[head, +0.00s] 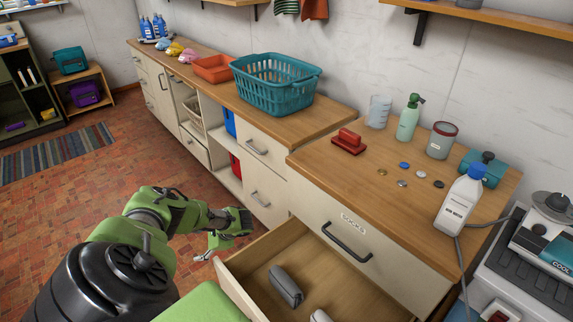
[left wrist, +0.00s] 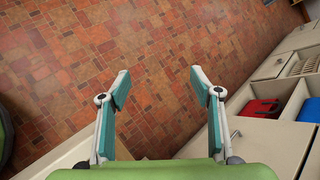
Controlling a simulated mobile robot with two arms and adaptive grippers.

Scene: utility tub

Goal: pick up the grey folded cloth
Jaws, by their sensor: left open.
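A dark grey folded cloth (head: 286,286) lies in the open wooden drawer (head: 258,300) at the bottom of the head view. A lighter grey item (head: 320,316) lies near it, cut off by the frame's lower edge. My left gripper (head: 228,240) is outside the drawer, beyond its far left corner and apart from the cloth. In the left wrist view the left gripper (left wrist: 160,74) has its two fingers spread wide with only tiled floor between them. The cloth does not show in that view. My right gripper is in neither view.
The worktop above the drawer holds a red brush (head: 349,141), a green pump bottle (head: 409,117), a white bottle (head: 460,200) and small round items. A teal basket (head: 276,84) stands farther left. The cabinet fronts border the gripper's right; tiled floor (head: 120,160) is open to its left.

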